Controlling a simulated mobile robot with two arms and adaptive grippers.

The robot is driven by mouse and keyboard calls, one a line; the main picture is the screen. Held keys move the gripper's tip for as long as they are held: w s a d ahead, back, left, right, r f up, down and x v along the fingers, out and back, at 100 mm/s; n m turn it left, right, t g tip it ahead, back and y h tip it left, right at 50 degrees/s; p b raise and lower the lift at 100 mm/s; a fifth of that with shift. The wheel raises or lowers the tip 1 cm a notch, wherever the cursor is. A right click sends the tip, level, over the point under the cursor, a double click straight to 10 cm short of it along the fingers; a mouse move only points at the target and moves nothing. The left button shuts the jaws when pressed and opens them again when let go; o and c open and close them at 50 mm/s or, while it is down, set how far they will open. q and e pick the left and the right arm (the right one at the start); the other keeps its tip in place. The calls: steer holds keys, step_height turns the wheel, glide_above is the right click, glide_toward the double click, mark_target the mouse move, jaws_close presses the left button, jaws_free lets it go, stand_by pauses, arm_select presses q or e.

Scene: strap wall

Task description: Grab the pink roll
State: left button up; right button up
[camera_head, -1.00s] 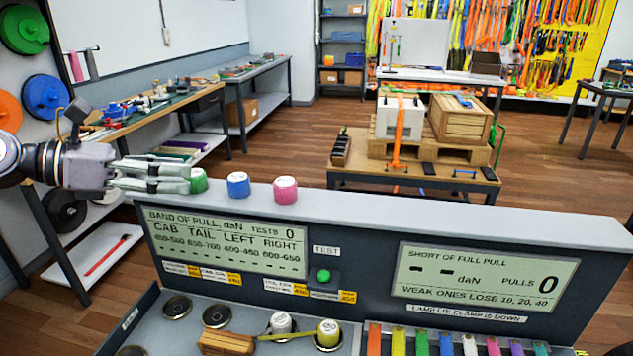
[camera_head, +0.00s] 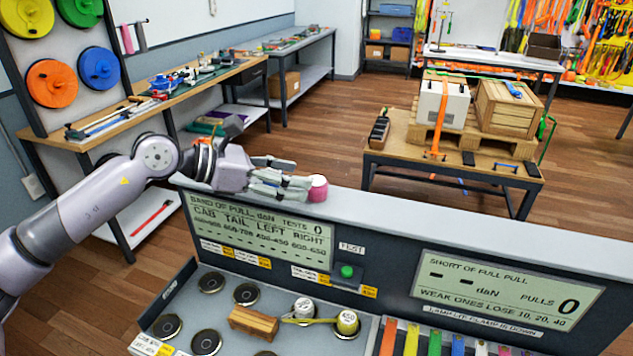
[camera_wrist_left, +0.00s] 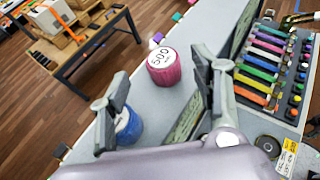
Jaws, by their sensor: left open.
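The pink roll (camera_head: 317,188) stands upright on the top ledge of the grey display console (camera_head: 430,228). In the left wrist view the pink roll (camera_wrist_left: 164,67) has a white top marked 500 and sits ahead of my fingertips, between their lines. My left gripper (camera_head: 302,186) is open, with its fingertips close beside the pink roll in the head view. A blue roll (camera_wrist_left: 128,127) stands behind the fingertips, by the left finger in the wrist view. In the head view the gripper hides the blue roll. My right gripper is not in view.
A table with a wooden crate (camera_head: 507,104) stands behind the console. The ledge right of the pink roll is clear.

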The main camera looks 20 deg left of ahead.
mark_target(317, 180)
arm_select(q)
steer(key=p+x, duration=0.2)
steer(key=x, duration=0.1)
steer(key=shift+w+d+f, duration=0.1)
steer(key=shift+w+d, duration=0.05)
steer(key=shift+d, duration=0.25)
steer(key=shift+w+d+f, duration=0.3)
steer(key=shift+d, duration=0.05)
steer(key=shift+a, duration=0.1)
steer(key=c, duration=1.2)
steer(key=shift+c, duration=0.4)
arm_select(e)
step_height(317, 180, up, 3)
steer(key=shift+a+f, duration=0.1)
